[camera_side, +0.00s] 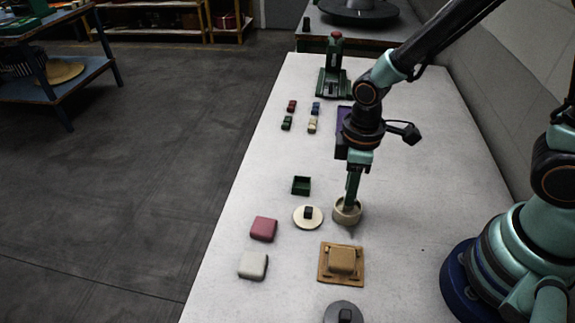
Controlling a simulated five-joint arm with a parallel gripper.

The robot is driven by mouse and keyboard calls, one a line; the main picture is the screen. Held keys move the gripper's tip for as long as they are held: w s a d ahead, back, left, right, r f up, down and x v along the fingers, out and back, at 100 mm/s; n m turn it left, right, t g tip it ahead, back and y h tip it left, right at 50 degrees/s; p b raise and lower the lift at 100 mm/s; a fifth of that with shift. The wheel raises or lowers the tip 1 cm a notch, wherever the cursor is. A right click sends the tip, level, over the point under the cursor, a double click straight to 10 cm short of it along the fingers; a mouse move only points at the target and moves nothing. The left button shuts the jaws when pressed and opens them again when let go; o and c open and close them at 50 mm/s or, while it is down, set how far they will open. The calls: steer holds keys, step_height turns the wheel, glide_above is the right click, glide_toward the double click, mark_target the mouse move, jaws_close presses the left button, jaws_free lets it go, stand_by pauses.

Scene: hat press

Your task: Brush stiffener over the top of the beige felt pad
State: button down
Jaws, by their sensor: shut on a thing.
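The beige felt pad (342,259) is a rounded tan block on a flat brown board (326,275), near the front of the table. My gripper (354,172) points down above a cream round pot (347,216), behind the pad. It is shut on a slim dark green thing, probably the brush (351,190), whose lower end is inside the pot. The pot's contents and the brush's tip are hidden by the pot wall.
A pink pad (263,229) and a white pad (252,265) lie to the left. A cream disc with a dark knob (301,222) and a green tray (301,182) are left of the pot. A grey disc (343,314) lies in front. A green press (333,80) stands at the back.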

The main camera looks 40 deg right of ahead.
steer(key=shift+f, duration=0.6)
stand_by(1.5)
steer(key=shift+r, duration=3.55)
